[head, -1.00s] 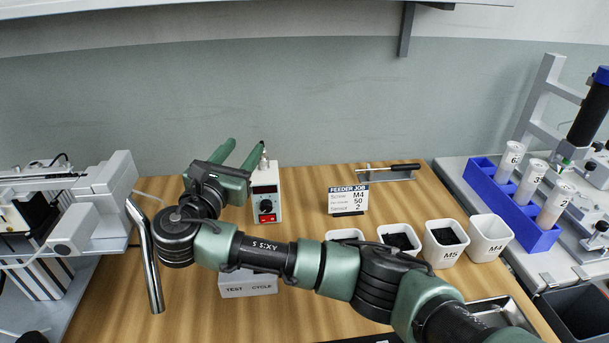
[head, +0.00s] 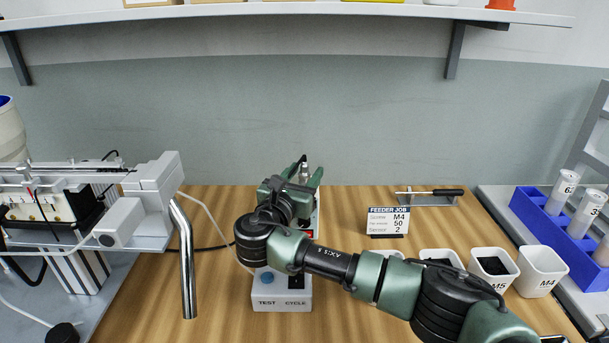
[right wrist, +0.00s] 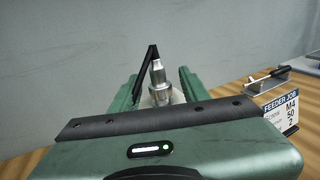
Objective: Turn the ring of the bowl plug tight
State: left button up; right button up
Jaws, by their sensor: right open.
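The bowl plug (right wrist: 158,75) is a silver stepped connector with a black cable bent off its top. It stands upright between the two green fingers of my right gripper (right wrist: 158,88) in the right wrist view. The fingers are open, one on each side, with a gap visible around the plug. In the head view the plug's tip (head: 304,171) shows above the control box (head: 316,224), which is mostly hidden behind my right gripper (head: 304,178). Which part of the plug is the ring is too small to tell. My left gripper is not in view.
A TEST CYCLE box (head: 282,296) sits in front, below my right wrist. A bent metal tube (head: 187,262) stands to the left. A FEEDER JOB sign (head: 388,221), a tool on a stand (head: 430,197) and white screw bins (head: 541,270) are to the right.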

grip_shut()
jog(key=shift+m+h, duration=0.3)
jog(key=shift+a+m+g+h, duration=0.1)
jog(key=shift+m+g+h, duration=0.25)
jog(key=shift+h, duration=0.25)
jog(key=shift+m+g+h, duration=0.25)
jog(key=shift+h, duration=0.15)
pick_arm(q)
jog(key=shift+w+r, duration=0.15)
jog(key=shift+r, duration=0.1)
pick_arm(e)
jog(key=shift+m+g+h, duration=0.5)
jog(key=shift+m+h, duration=0.1)
jog(key=shift+h, duration=0.2)
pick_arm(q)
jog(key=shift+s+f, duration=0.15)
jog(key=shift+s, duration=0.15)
pick_arm(e)
grip_release()
